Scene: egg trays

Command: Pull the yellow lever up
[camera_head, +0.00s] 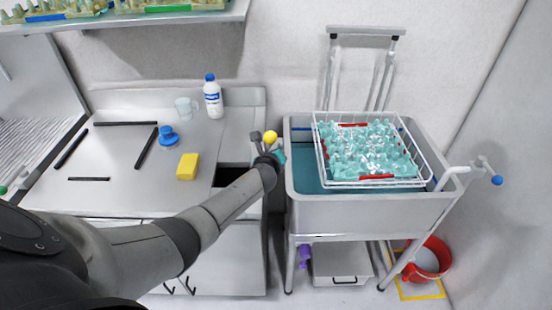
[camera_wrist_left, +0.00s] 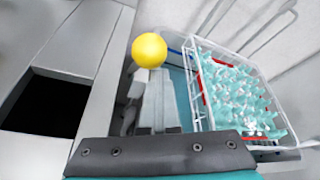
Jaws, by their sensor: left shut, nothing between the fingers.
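In the left wrist view the yellow knob (camera_wrist_left: 149,50) is large and just beyond the fingertips. My left gripper (camera_head: 264,138) is right at the knob, shut and with nothing between its fingers. I cannot tell whether the fingers touch the lever. The lever's shaft is largely hidden by my gripper. My right gripper is not in view.
A sink (camera_head: 340,215) holds a white wire basket (camera_head: 425,165) of teal egg-tray pieces. A blue-knobbed lever (camera_head: 497,180) is on its right. The counter at left holds a yellow sponge (camera_head: 187,166), a white bottle (camera_head: 213,98) and a blue-handled item (camera_head: 167,135). A red bucket (camera_head: 440,250) stands below right.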

